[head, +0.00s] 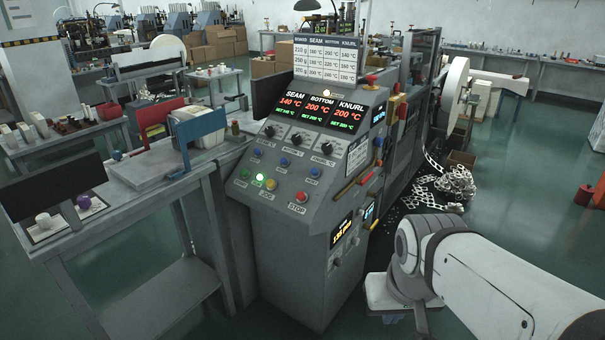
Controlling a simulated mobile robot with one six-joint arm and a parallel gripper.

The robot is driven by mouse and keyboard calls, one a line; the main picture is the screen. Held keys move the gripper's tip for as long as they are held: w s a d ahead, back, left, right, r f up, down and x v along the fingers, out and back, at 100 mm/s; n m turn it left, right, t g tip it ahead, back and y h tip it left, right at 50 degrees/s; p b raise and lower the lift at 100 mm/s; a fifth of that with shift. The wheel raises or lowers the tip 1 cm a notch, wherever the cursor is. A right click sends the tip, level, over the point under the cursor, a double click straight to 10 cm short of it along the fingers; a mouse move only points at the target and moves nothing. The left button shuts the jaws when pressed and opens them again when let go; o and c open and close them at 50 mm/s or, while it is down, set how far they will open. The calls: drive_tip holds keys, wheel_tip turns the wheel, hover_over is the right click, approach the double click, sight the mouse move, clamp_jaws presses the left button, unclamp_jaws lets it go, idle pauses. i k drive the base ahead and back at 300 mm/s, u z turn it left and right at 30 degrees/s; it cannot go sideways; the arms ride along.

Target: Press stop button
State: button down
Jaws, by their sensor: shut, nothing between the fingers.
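The red stop button (301,197) sits on the lower right of the sloped grey control panel (250,196), with the label STOP just below it. My white arm reaches in from the lower right, and its grey joint is to the right of the machine cabinet, well apart from the button. My gripper cannot be made out; the arm's end is hidden or out of the picture at the bottom. Nothing touches or covers the button.
Green, yellow and blue buttons (284,162) and black knobs (298,139) share the panel. A green button (260,178) glows. A red-topped button (371,79) is at the machine's upper right. A workbench (150,190) adjoins at left. Scrap strip (455,183) lies on the floor at right.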

sight(300, 195)
drive_tip(key=i, duration=0.85)
drive_tip(key=u, duration=0.05)
